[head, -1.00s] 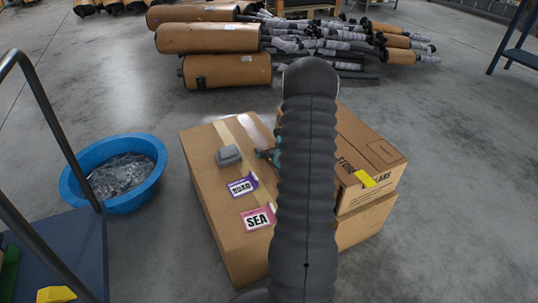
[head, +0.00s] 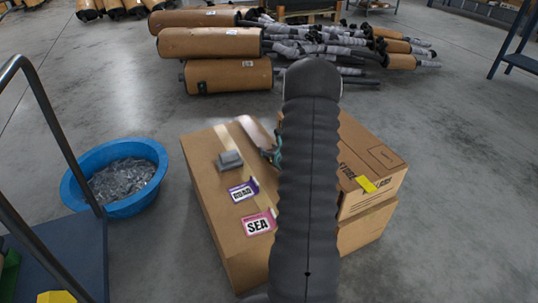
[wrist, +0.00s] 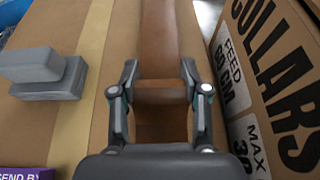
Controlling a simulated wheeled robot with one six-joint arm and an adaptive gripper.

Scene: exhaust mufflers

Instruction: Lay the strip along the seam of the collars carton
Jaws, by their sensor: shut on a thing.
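My gripper (wrist: 158,97) is shut on a brown glossy strip (wrist: 165,30), which runs away from the fingers over the neighbouring carton's top, beside the collars carton. In the head view the strip's pale far part (head: 257,134) shows beyond my gripper (head: 271,155). My arm hides much of the gripper and of the collars carton there. I cannot tell whether the strip touches cardboard.
The left carton (head: 215,205) has a tape line, a grey block (head: 229,160), a purple ROAD label (head: 242,190) and a pink SEA label (head: 258,223). A blue tub (head: 125,205) stands left, beside a trolley rail (head: 45,100). Mufflers (head: 210,42) lie behind.

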